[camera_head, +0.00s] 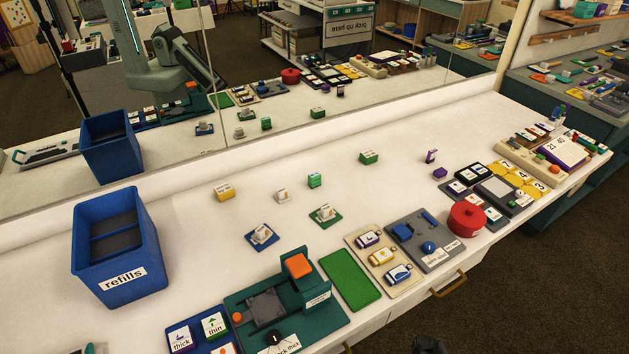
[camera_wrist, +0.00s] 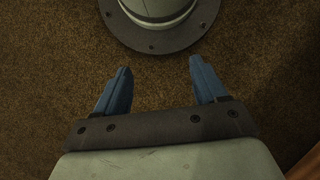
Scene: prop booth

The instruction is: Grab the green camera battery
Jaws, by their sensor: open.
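Two small green blocks with pale labels stand on the white table in the head view: one near the middle (camera_head: 315,181), another further right and back (camera_head: 368,158). The labels are too small to read, so I cannot tell which is the green camera battery. My gripper (camera_wrist: 157,72) shows in the wrist view, with two blue fingers spread apart and nothing between them. It is over brown carpet, away from the table items. My gripper is not seen directly over the table in the head view.
A blue "refills" bin (camera_head: 119,250) stands at left. A yellow block (camera_head: 224,190), a red pot (camera_head: 467,217), a flat green pad (camera_head: 350,279) and a teal device (camera_head: 285,310) share the table (camera_head: 200,235). A mirror along the back repeats these objects. The table's middle is fairly clear.

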